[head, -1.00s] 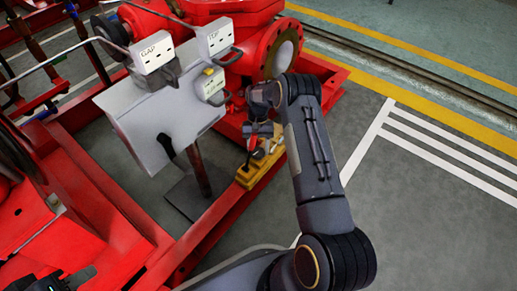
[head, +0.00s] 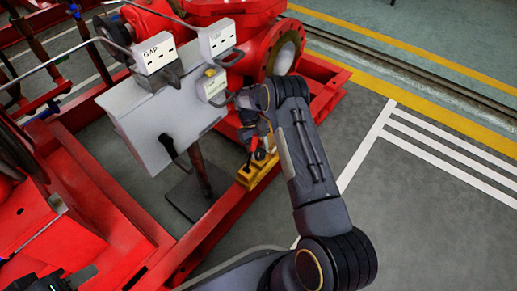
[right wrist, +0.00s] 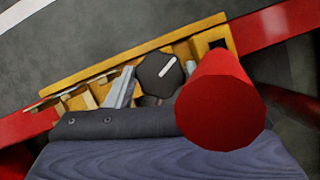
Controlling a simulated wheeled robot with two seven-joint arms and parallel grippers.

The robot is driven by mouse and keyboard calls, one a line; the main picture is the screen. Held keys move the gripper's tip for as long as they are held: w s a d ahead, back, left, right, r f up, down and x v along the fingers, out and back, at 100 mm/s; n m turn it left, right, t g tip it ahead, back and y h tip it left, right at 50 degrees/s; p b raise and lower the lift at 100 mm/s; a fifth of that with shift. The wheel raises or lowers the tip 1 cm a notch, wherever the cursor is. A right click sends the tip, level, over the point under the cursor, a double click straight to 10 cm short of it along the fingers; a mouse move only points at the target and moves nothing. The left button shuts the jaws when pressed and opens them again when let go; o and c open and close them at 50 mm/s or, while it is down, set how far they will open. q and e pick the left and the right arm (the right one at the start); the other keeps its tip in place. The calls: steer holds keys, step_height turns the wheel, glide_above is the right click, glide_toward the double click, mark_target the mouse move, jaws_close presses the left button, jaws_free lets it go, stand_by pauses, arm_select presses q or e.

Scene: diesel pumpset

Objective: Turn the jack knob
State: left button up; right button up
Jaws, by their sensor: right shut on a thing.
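The jack (head: 263,172) is a yellow block lying on the red frame rail, with a red cylinder (right wrist: 222,100) standing up from it. In the right wrist view, the jack knob (right wrist: 160,70) is round and black with a white pointer line slanting up to the right. My right gripper (right wrist: 153,82) reaches down over the jack and is shut on the knob, a grey finger on either side. In the head view, the knob is hidden behind my wrist. My left gripper (head: 48,281) shows only as a dark piece at the bottom left edge, its fingers unclear.
A red flanged pipe (head: 283,50) is behind. Grey floor with white stripes (head: 450,150) lies open to the right.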

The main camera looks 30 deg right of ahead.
steer(key=shift+w, duration=0.1)
stand_by(0.3)
steer(key=o, duration=1)
steer(key=shift+c, duration=0.2)
steer(key=p+v, duration=0.3)
steer(key=v, duration=0.4)
steer(key=shift+r, duration=0.4)
steer(key=shift+w+a, duration=0.1)
